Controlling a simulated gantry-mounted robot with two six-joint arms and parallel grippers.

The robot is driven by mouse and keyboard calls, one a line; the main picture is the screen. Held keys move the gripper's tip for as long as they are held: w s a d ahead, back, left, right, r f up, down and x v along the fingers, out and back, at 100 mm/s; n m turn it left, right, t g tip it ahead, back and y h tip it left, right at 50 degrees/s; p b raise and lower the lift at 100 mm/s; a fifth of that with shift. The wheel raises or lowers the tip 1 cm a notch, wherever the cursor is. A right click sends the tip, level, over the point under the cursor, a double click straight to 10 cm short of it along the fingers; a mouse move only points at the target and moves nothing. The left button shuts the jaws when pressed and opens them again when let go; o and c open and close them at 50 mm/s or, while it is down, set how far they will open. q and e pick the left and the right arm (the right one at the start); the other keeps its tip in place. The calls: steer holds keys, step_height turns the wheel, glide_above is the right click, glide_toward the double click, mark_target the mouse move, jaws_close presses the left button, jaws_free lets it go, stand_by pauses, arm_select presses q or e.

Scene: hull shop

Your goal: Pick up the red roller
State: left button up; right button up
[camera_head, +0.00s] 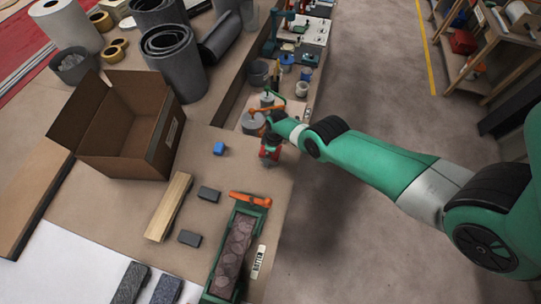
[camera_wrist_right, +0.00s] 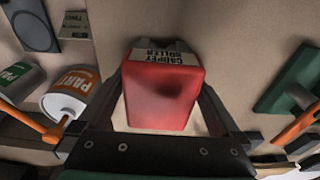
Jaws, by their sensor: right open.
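The red roller (camera_head: 269,154) is at the right edge of the cardboard-brown bench, right under my right gripper (camera_head: 270,138). In the right wrist view the red roller (camera_wrist_right: 163,95) shows as a red block with a pale label reading "CARPET ROLLER". There my right gripper (camera_wrist_right: 165,80) is open, with one finger on each side of the block. I cannot tell whether either finger touches it. The roller's underside is hidden. My left gripper is in neither view.
An open cardboard box (camera_head: 120,130) stands left of the roller. A blue block (camera_head: 219,148), grey blocks and a wooden bar (camera_head: 168,206) lie on the bench. A green tray (camera_head: 213,262) with an orange-handled tool (camera_head: 250,199) is nearer. An orange-labelled can (camera_wrist_right: 72,95) stands close by.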

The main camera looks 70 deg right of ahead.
steer(key=shift+w+r, duration=0.1)
steer(key=shift+r, duration=0.05)
jaws_close()
stand_by(0.4)
